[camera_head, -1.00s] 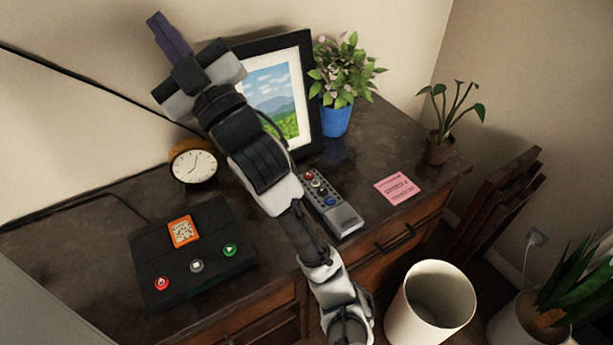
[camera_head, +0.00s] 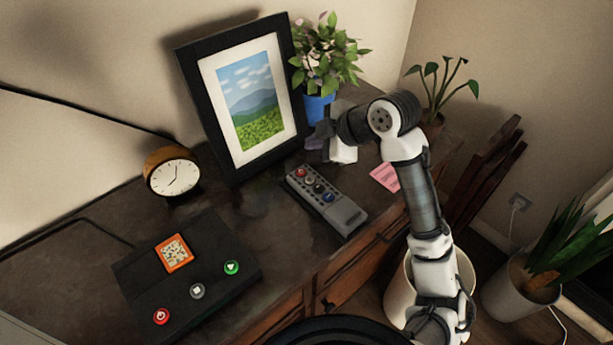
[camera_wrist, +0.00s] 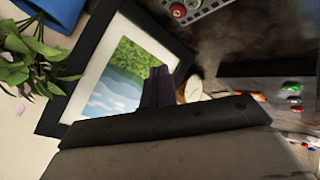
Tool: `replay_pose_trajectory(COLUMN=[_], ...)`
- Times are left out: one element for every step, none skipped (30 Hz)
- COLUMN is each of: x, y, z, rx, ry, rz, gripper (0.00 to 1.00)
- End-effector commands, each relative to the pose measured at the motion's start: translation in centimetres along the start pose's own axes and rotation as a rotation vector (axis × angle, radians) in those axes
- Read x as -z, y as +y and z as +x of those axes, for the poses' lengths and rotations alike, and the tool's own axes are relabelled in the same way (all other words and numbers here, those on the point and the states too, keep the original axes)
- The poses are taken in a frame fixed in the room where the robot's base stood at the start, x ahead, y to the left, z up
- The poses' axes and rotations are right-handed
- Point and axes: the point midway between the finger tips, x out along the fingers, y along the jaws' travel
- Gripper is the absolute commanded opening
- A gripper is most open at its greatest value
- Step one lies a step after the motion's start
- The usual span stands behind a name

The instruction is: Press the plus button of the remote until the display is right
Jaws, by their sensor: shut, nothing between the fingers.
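The remote (camera_head: 344,213) lies on the dark desk, grey with a darker button end holding red, pale, dark and blue round buttons. Its marks are too small to read, so I cannot tell which is plus. A corner of the remote (camera_wrist: 205,8) shows at the top of the wrist view. A black box (camera_head: 215,249) at left carries an orange-framed display (camera_head: 174,253) with a pale, speckled pattern I cannot read. My gripper (camera_head: 316,141) is shut and empty, above the desk behind the remote and apart from it. Its dark purple fingers (camera_wrist: 157,82) show in the wrist view.
A picture frame (camera_head: 187,73) stands left of my gripper, and a plant in a blue pot (camera_head: 318,106) is close behind it. A clock (camera_head: 173,176) stands at left. A pink note (camera_head: 384,177) lies right of the remote. A bin (camera_head: 398,292) stands below the desk edge.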

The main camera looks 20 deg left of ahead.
Motion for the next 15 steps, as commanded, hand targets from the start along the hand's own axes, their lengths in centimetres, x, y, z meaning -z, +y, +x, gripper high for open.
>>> replay_pose_trajectory(x=[0.0,0.1,0.1,0.1,0.1,0.0,0.0,0.0,-0.1,-0.2,-0.3,-0.5,-0.6,-0.7,-1.0], y=[0.0,0.0,0.0,0.0,0.0,0.0,0.0,-0.1,-0.1,-0.2,-0.3,-0.5,-0.6,-0.8,-1.0], z=[0.0,0.0,0.0,0.0,0.0,0.1,0.1,0.2,0.3,0.4,0.6,0.8,1.0,1.2,1.5], rx=[-0.001,-0.001,-0.002,-0.002,-0.002,-0.003,-0.003,-0.003,-0.003,-0.004,-0.004,-0.004,-0.004,-0.004,-0.003], ry=[0.0,0.0,0.001,0.001,0.001,0.001,0.001,0.001,0.001,0.001,0.001,0.001,0.001,0.001,0.001], rz=[0.0,0.0,0.0,0.0,0.0,0.001,0.001,0.001,0.001,0.001,0.002,0.002,0.002,0.002,0.002], gripper=[0.0,0.0,0.0,0.0,0.0,0.0,0.0,0.0,0.0,0.0,0.0,0.0,0.0,0.0,0.0])
